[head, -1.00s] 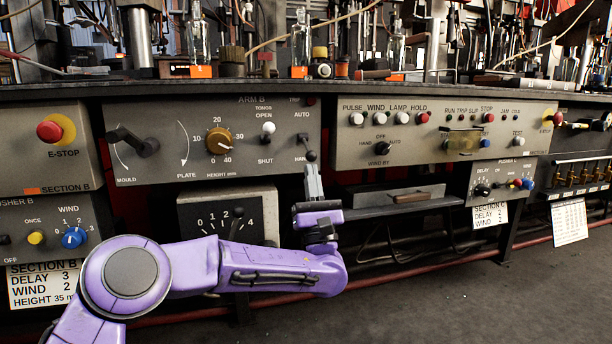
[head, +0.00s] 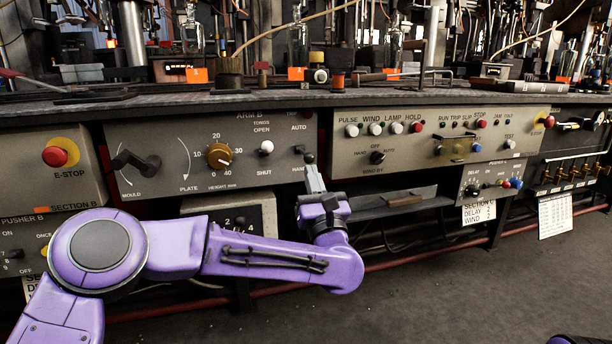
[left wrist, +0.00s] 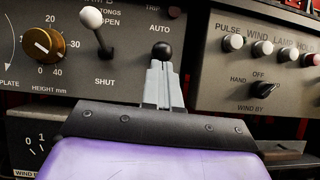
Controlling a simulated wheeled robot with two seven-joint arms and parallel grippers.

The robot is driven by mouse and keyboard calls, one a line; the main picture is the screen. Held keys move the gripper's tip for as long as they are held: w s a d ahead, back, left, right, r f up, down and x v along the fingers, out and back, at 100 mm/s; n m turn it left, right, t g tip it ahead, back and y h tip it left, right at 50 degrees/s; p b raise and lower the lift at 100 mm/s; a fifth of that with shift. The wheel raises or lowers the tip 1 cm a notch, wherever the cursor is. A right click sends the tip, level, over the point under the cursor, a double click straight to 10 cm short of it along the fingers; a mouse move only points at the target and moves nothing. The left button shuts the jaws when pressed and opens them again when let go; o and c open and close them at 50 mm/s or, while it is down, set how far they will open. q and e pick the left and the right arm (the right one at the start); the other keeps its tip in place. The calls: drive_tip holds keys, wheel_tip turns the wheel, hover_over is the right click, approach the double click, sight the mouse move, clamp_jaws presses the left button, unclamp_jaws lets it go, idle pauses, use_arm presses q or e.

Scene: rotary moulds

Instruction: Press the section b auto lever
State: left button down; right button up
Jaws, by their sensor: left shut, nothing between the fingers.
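The section B auto lever is a short lever with a black ball knob (head: 309,158) at the right end of the ARM B panel (head: 225,183), between the AUTO and HAND labels. In the left wrist view the knob (left wrist: 163,50) shows just below the AUTO label. My left gripper (head: 311,167) is shut and empty, pointing up with its fingertips right under the knob. The fingers (left wrist: 161,68) hide the lever's stem in the left wrist view. The tips look to be at the knob; I cannot tell whether they touch it. My right gripper is not in view.
The white-knobbed tongs lever (head: 266,147) is close on the left, with the height dial (head: 219,156) beyond. A red E-stop (head: 55,156) is at far left. Another switch panel (head: 440,150) lies to the right. The bench edge (head: 300,101) runs above.

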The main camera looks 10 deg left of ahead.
sight(313, 158)
use_arm(q)
wheel_tip(313, 158, up, 3)
drive_tip(key=g+h+p, duration=0.1)
drive_tip(key=g+p, duration=0.1)
drive_tip(key=p, duration=0.1)
drive_tip(key=shift+s+d+p, duration=0.1)
drive_tip(key=shift+s+p, duration=0.05)
drive_tip(key=shift+p, duration=0.25)
drive_tip(key=shift+r+g+h+p, duration=0.35)
drive_tip(key=shift+g+h+p, duration=0.05)
drive_tip(key=shift+g+p, duration=0.2)
drive_tip(key=shift+r+p, duration=0.35)
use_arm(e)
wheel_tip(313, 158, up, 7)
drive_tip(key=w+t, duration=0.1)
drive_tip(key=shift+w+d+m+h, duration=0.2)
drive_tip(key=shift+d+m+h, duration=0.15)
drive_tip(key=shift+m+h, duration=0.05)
use_arm(q)
drive_tip(key=shift+r, duration=0.1)
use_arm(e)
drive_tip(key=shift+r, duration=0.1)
